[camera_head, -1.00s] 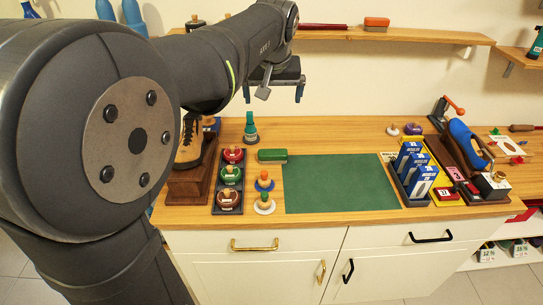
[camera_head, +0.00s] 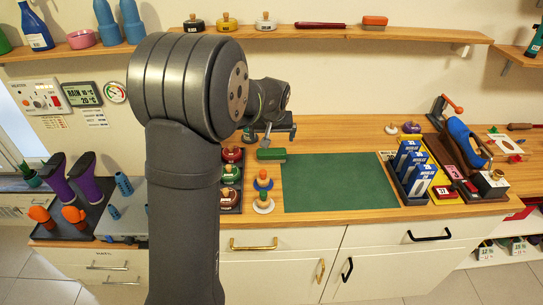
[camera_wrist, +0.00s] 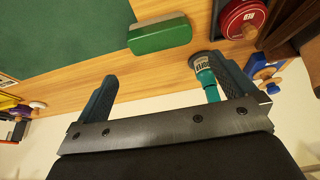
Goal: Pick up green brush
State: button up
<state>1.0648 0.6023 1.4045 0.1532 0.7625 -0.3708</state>
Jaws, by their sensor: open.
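The green brush (camera_head: 271,154) is a small green block lying on the wooden counter at the left back corner of the green mat. In the wrist view the brush (camera_wrist: 160,38) lies ahead of the fingertips, apart from them. My gripper (camera_head: 270,138) is above the counter at the back, close to the brush in the head view. In the wrist view my gripper (camera_wrist: 164,74) has its two fingers wide apart, with nothing held between them.
A teal bottle (camera_wrist: 206,80) stands close to the right finger in the wrist view. Round polish tins (camera_head: 231,173) in a dark rack are left of the brush. The green mat (camera_head: 340,183) is bare. Blue boxes (camera_head: 413,165) stand at its right.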

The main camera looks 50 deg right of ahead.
aim_at(271, 152)
jog(key=x, duration=0.5)
jog(key=shift+w+f, duration=0.1)
jog(key=shift+f, duration=0.2)
jog(key=x, duration=0.5)
jog(key=shift+a+f, duration=0.1)
jog(key=shift+f, duration=0.05)
jog(key=c, duration=0.6)
